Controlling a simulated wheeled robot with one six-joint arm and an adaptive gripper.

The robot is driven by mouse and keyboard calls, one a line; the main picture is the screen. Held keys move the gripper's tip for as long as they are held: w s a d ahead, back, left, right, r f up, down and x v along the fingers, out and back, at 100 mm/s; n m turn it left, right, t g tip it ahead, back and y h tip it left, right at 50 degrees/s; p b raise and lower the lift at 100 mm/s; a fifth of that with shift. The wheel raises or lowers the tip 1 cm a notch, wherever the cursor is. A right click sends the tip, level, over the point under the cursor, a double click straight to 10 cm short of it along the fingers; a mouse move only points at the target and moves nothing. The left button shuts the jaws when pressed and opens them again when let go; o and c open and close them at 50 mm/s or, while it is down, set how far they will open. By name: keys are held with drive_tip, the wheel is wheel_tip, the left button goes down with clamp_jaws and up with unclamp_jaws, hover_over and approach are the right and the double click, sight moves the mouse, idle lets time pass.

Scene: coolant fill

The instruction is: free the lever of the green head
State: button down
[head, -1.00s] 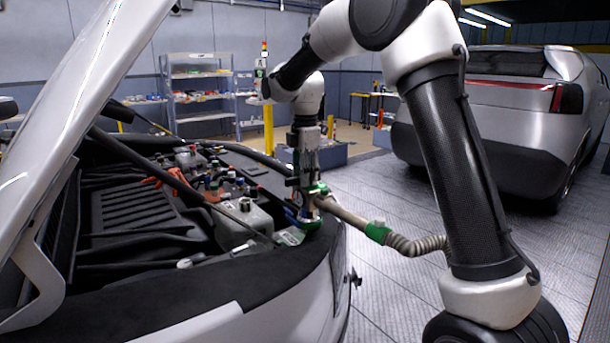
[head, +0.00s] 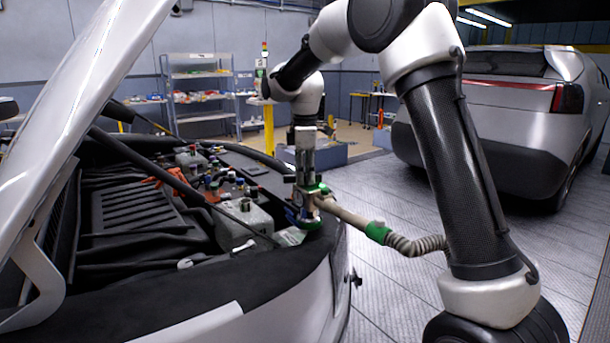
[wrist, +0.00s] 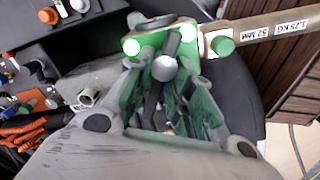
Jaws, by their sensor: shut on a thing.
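The green head (head: 318,189) stands at the front right corner of the open engine bay, with a beige pipe and hose (head: 350,217) running right from it. My gripper (head: 305,180) points down over the head; in the wrist view my gripper (wrist: 163,75) is shut on the lever. The lever's lower end and the finger contact are partly hidden.
A translucent tank (head: 243,225) and several coloured caps lie left of the head. The raised hood (head: 85,120) and its dark strut rise at the left. A second car (head: 490,115) is parked at the right, with open floor between.

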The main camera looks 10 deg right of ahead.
drive_tip(key=m, duration=0.6)
drive_tip(key=shift+w+d, duration=0.2)
drive_tip(key=shift+w, duration=0.15)
drive_tip(key=m, duration=0.5)
drive_tip(key=shift+w+d+m, duration=0.2)
drive_tip(key=shift+d+m, duration=0.05)
drive_tip(key=shift+m, duration=0.15)
drive_tip(key=c, duration=1.4)
unclamp_jaws()
wheel_tip(320, 180, up, 12)
drive_tip(key=shift+r, duration=0.1)
drive_tip(key=shift+w, duration=0.1)
